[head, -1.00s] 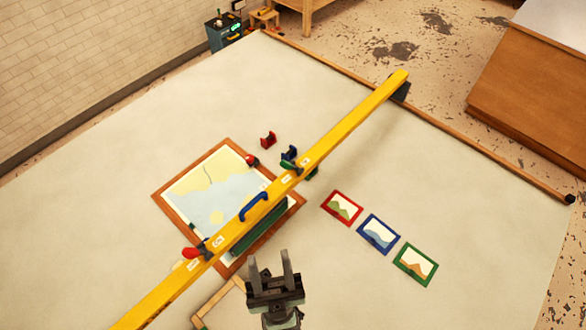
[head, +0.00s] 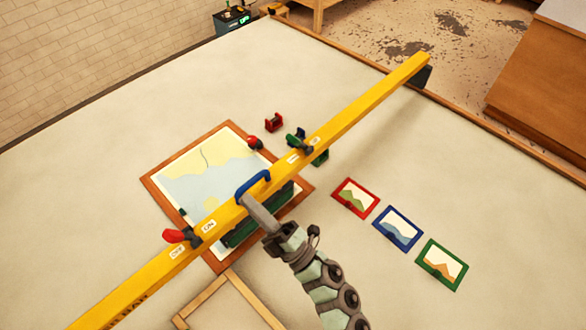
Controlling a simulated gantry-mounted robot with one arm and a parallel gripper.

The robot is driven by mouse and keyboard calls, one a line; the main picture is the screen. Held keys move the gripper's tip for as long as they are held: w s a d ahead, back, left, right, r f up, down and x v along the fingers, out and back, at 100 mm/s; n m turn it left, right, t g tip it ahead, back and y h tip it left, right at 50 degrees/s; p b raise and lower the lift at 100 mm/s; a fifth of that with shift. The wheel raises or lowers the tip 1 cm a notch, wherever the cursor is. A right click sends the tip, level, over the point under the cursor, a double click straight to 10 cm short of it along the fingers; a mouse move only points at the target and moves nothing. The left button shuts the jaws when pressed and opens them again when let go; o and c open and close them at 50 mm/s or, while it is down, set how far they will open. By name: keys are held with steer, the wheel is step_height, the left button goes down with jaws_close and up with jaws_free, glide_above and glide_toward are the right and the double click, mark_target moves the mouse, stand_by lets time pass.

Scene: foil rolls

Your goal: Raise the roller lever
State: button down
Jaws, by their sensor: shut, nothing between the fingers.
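A long yellow beam (head: 365,108) crosses the table diagonally above a wooden-framed picture (head: 190,165). A red-handled lever (head: 174,236) sits on the beam's lower left part, beside labels that look like "OFF" and "ON". A second, dark lever (head: 303,147) sits farther up the beam, beside small labels. I cannot tell which is the roller lever. A blue arched handle (head: 252,184) stands between them. My gripper (head: 246,202) is shut and empty, its tips at the beam just below the blue handle; I cannot tell whether they touch.
A red roll holder (head: 274,122) stands beyond the beam. Framed cards in red (head: 355,197), blue (head: 397,229) and green (head: 442,265) lie to the right. A wooden frame (head: 205,300) lies at the bottom. The table at the right is mostly clear.

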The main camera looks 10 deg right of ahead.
mark_target(297, 142)
steer(key=w+d+f+n+h+b, duration=0.4)
steer(key=w+d+f+h+b, duration=0.4)
steer(key=d+f, duration=0.5)
steer(key=shift+w+d+b, duration=0.45)
steer(key=shift+w+b, duration=0.3)
steer(key=shift+b, duration=0.35)
steer(key=shift+f, duration=0.1)
steer(key=x, duration=0.9)
steer(key=shift+w+a+r, duration=0.15)
steer(key=shift+w+r, duration=0.05)
steer(key=shift+w, duration=0.05)
steer(key=shift+w+d+r, duration=1.05)
steer(key=shift+w+d, duration=0.15)
steer(key=shift+d+r, duration=0.1)
